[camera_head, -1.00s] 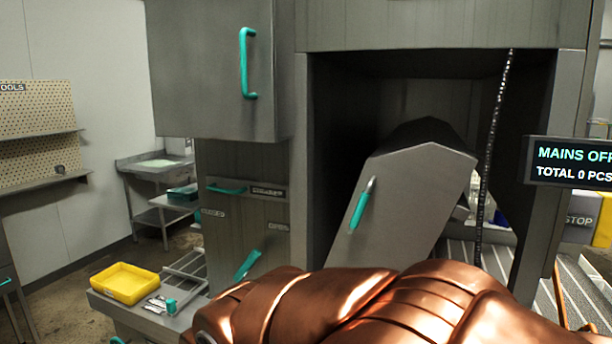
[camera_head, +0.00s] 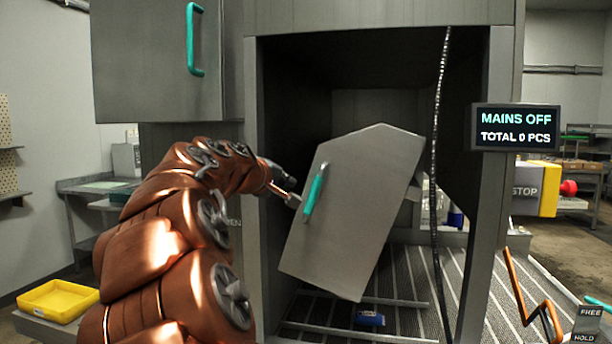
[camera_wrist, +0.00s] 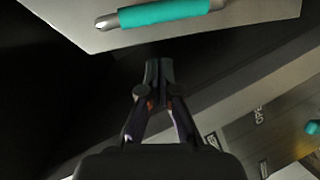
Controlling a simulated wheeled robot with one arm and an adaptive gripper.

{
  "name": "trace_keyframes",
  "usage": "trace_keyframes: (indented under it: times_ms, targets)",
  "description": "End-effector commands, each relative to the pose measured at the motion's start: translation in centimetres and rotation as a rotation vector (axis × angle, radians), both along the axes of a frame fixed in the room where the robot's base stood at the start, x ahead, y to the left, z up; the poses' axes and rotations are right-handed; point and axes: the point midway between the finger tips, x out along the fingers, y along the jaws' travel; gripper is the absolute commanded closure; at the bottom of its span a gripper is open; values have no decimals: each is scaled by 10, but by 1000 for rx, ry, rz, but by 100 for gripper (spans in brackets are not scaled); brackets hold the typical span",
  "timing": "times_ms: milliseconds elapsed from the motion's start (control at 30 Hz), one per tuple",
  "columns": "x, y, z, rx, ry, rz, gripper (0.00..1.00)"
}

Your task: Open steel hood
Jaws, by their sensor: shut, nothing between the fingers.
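The steel hood (camera_head: 350,215) is a grey, peaked panel hanging tilted inside the dark machine opening. A teal handle (camera_head: 314,192) runs up its left side. My gripper (camera_head: 293,201) is just left of the handle, with its fingers together. In the wrist view, the closed fingertips (camera_wrist: 158,66) point toward the hood's edge, and the teal handle (camera_wrist: 170,12) crosses the top, apart from the fingers. Nothing shows between them. The hood's back side is mostly hidden.
A grey door (camera_head: 150,60) with another teal handle is at upper left. A dark chain (camera_head: 435,150) hangs right of the hood over a slatted floor (camera_head: 400,265). A screen (camera_head: 515,128) reads MAINS OFF. A yellow tray (camera_head: 58,300) is at lower left.

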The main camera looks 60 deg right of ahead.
Motion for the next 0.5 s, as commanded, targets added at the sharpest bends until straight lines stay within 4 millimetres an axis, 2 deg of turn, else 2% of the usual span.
trace_keyframes:
  times_ms: [33,200,333,500]
  targets:
    - [4,-12,5,-51,15,-3,100]
    - [15,-31,29,-163,55,4,100]
    - [19,-36,38,-197,68,6,100]
    - [21,-49,39,-201,69,8,100]
